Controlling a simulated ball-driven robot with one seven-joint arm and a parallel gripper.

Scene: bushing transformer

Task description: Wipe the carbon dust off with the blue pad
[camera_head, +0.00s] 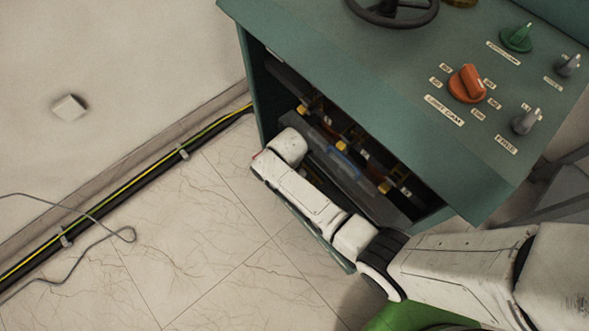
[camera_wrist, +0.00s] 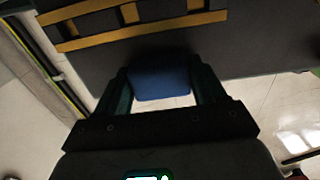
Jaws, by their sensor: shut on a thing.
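The blue pad (camera_wrist: 160,84) sits between the two dark fingers of my gripper (camera_wrist: 161,76) in the wrist view, and the gripper is shut on it. Beyond the pad is a dark grey panel (camera_wrist: 185,42); I cannot tell whether the pad touches it. In the head view my white arm reaches to the open front of the green cabinet (camera_head: 460,165), and my gripper is hidden there. A small blue patch (camera_head: 340,157) shows inside the cabinet; I cannot tell whether it is the pad. I cannot make out carbon dust.
Yellow-brown bars (camera_wrist: 130,12) cross the dark panel. The cabinet top carries an orange knob (camera_head: 467,84), a green knob (camera_head: 516,39) and a black handwheel (camera_head: 393,10). A black and yellow-green cable (camera_head: 125,186) runs along the wall base. The tiled floor at left is mostly clear.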

